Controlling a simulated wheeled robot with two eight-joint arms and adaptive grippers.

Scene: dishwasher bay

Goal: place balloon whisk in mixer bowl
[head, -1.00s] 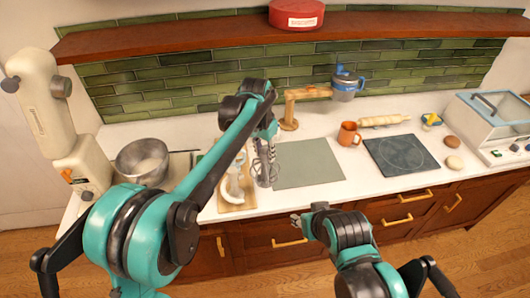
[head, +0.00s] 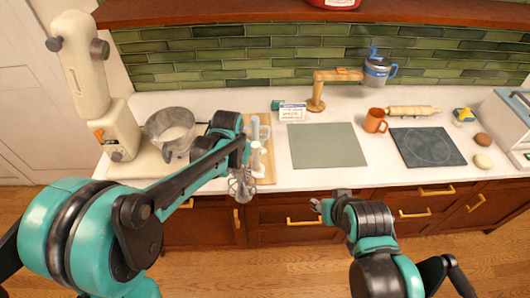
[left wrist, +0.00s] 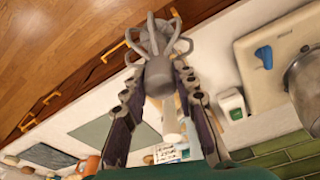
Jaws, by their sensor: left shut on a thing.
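The balloon whisk (head: 242,187) is in my left gripper (head: 243,163), with its wire loops hanging down over the counter's front edge, in front of the cutting board. In the left wrist view, the whisk (left wrist: 157,75) sits between the two fingers of my left gripper (left wrist: 160,95), its grey end and wire loops pointing away. The metal mixer bowl (head: 171,128) stands on the mixer's base, left of and apart from the whisk. The bowl (left wrist: 306,82) is partly cut off at the right edge of the wrist view. My right gripper (head: 317,205) is in front of the cabinets; its fingers are too small to read.
The cream stand mixer (head: 82,70) has its head raised, leaving the bowl open above. A cutting board (head: 268,175) with pale items lies behind my left gripper. A green mat (head: 326,146), wooden stand (head: 317,92), orange mug (head: 374,121) and dark plate (head: 427,147) are farther right.

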